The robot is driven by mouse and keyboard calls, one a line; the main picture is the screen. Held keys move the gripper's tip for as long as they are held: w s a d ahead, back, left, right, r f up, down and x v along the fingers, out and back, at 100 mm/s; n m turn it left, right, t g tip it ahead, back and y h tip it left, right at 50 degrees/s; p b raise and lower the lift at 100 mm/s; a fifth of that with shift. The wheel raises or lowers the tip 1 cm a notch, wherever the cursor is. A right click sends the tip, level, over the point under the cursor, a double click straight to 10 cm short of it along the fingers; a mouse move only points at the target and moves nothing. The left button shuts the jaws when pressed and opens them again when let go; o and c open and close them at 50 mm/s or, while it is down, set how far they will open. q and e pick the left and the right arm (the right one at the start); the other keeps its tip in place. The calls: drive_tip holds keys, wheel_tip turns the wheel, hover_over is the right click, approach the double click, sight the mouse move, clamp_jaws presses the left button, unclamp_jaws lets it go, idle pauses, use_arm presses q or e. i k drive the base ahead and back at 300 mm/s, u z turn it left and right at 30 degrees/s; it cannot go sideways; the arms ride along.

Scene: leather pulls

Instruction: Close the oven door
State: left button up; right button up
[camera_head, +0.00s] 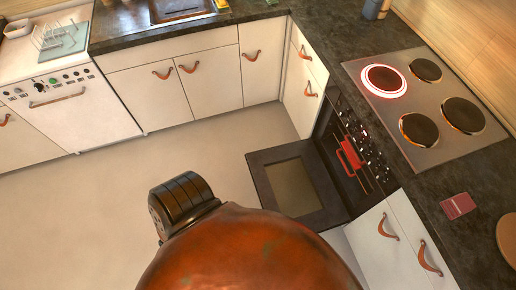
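The oven door (257,182) is open. It is a dark panel with a pale window (292,187), and it sticks out to the left from the oven's lower front, over the floor. The oven (338,128) has a black front with knobs and small lights, built in under the counter at the right. Neither of my grippers can be made out. A large rusty-orange rounded part and a black ribbed part, which look like parts of my own body, cover the bottom middle and hide what lies beneath, close to the door's near edge.
A cooktop (407,137) has one ring (384,81) glowing red. A red item (351,157) is at the oven front. White cabinets with leather pulls (388,227) stand beside the oven and along the back. The floor (190,150) left of the door is clear.

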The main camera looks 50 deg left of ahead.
sight(333, 214)
drive_tip(key=z, duration=1.05)
drive_tip(key=k, duration=1.35)
drive_tip(key=u, duration=1.05)
